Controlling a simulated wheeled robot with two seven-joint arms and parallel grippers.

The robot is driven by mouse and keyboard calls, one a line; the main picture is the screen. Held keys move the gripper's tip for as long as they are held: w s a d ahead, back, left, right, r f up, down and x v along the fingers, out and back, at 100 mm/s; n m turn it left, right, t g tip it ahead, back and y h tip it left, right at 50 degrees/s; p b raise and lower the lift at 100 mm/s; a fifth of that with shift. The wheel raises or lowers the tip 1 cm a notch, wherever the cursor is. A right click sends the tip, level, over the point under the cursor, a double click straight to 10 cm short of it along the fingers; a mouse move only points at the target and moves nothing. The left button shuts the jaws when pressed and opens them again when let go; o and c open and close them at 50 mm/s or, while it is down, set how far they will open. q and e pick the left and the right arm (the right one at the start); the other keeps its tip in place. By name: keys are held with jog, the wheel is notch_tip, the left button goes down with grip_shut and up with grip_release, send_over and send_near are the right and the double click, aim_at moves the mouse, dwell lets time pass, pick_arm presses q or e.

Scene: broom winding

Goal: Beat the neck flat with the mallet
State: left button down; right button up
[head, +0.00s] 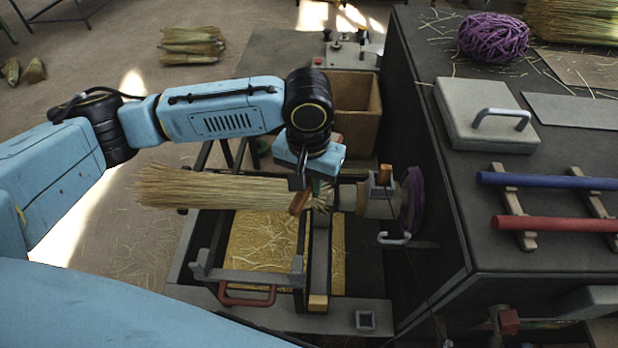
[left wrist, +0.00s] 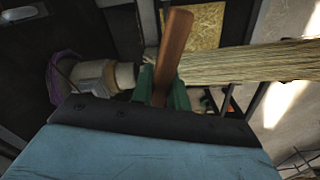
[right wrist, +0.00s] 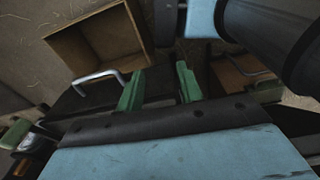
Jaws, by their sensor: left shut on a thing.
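The broom (head: 225,190) lies sideways, its straw brush to the left and its neck end at the winding machine's chuck (head: 376,200). My left gripper (head: 316,188) is above the neck, pointing down. It is shut on the brown wooden mallet (head: 299,203), which lies across the straw near the neck. In the left wrist view a long wooden bar of the mallet (left wrist: 173,55) stands between the green fingers. I cannot tell whether the mallet touches the straw. My right gripper (right wrist: 158,88) shows only in the right wrist view, its green fingers apart and empty.
A purple twine ball (head: 494,37), a grey lidded box (head: 487,114) and a rack with a blue rod (head: 545,181) and a red rod (head: 560,223) are on the dark bench. A wooden bin (head: 355,100) stands behind the broom. A straw-littered tray (head: 262,245) lies below it.

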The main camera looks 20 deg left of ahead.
pick_arm(q)
notch_tip(320, 180, down, 4)
jog(key=p, duration=0.2)
jog(key=shift+f+p, duration=0.15)
jog(key=shift+p, duration=0.25)
jog(key=r+n+b, duration=0.1)
jog(key=d+r+n+b, duration=0.1)
jog(key=r+b, duration=0.1)
jog(key=d+r+n+b, duration=0.1)
jog(key=r+n, duration=0.1)
jog(key=shift+d+r+g, duration=0.2)
jog(key=shift+d+g, duration=0.05)
jog(key=shift+g, duration=0.05)
dwell(0.6)
